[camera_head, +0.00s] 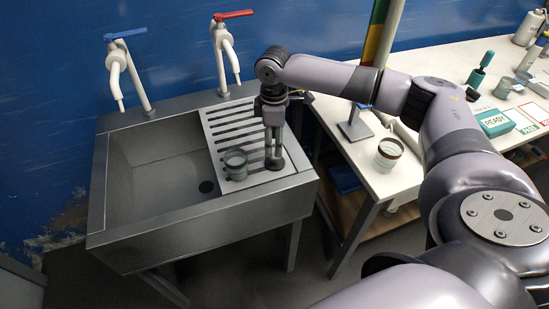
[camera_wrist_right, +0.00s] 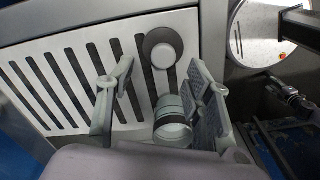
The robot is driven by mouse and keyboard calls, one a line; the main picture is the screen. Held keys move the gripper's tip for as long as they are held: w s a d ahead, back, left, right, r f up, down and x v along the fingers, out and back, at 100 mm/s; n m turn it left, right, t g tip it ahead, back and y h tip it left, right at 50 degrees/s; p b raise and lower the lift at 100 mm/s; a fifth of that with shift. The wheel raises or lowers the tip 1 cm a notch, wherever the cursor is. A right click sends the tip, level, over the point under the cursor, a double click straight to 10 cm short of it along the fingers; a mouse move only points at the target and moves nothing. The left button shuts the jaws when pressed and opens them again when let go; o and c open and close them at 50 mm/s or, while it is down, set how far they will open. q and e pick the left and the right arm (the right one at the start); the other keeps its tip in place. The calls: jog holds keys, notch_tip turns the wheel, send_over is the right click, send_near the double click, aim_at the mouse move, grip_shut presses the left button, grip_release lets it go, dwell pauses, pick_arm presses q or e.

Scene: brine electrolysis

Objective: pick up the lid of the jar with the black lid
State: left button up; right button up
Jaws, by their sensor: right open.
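My right gripper (camera_head: 274,152) points down over the front part of the sink's drainboard. Its fingers are spread with nothing gripped between them; they also show in the right wrist view (camera_wrist_right: 160,78). A grey see-through jar (camera_head: 236,163) stands on the drainboard just left of the gripper. In the right wrist view a see-through vessel with a dark band (camera_wrist_right: 173,122) shows between the fingers. A dark round piece with a paler centre (camera_wrist_right: 160,47) lies beyond the fingertips. I cannot tell for certain which piece is the black lid. My left gripper is not in view.
The slatted drainboard (camera_head: 221,123) adjoins the empty sink basin (camera_head: 150,175), with red and blue tap handles behind. A white table (camera_head: 365,165) at the right carries another glass jar (camera_head: 390,150), a stand base (camera_head: 354,130) and bottles. A gap separates sink and table.

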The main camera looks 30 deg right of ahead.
aim_at(275, 159)
jog(key=shift+f, duration=0.25)
jog(key=shift+s+f, duration=0.1)
jog(key=shift+f, duration=0.1)
notch_tip(275, 159, down, 5)
jog(key=shift+s+p, duration=0.1)
jog(key=shift+p, duration=0.6)
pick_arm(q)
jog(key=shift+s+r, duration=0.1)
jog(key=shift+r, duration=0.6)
pick_arm(e)
jog(key=shift+c, duration=0.3)
jog(key=c, duration=0.4)
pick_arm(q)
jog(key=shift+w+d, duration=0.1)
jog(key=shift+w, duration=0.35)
pick_arm(e)
jog(key=c, duration=0.6)
jog(key=shift+r, duration=0.15)
